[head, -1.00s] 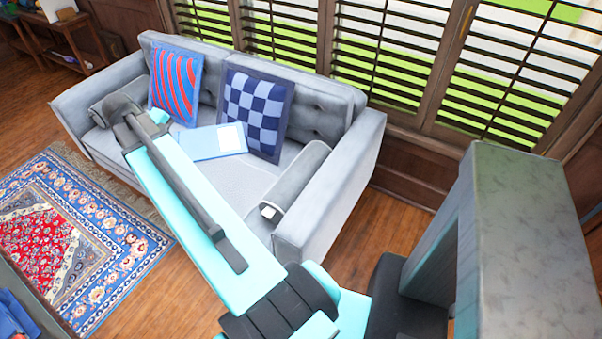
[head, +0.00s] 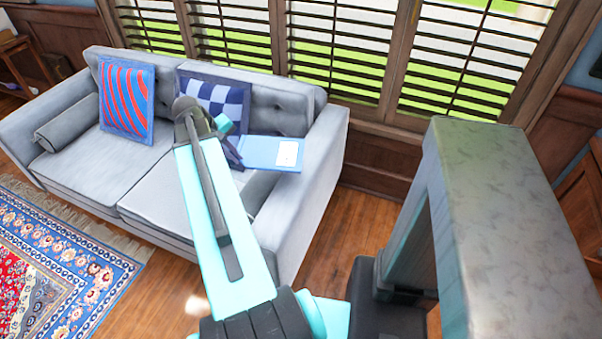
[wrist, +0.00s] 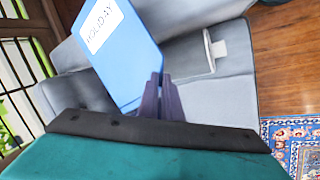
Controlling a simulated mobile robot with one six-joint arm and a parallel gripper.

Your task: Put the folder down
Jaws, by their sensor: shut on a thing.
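The blue folder (head: 258,151) has a white label, which reads "HOLIDAY" in the wrist view (wrist: 128,62). My gripper (head: 234,152) is shut on one end of the folder, and its dark fingers show at the folder's lower edge in the wrist view (wrist: 163,98). The folder is held out over the right part of the grey sofa (head: 95,170), near its right armrest. I cannot tell how high it is above the seat. My arm hides part of the sofa's right seat.
A red-and-blue striped cushion (head: 127,100) and a blue checkered cushion (head: 205,92) lean on the sofa back. A grey bolster (head: 75,128) lies at the left arm. A grey stone-like block (head: 505,190) stands close on the right. A patterned rug (head: 75,245) covers the floor at left.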

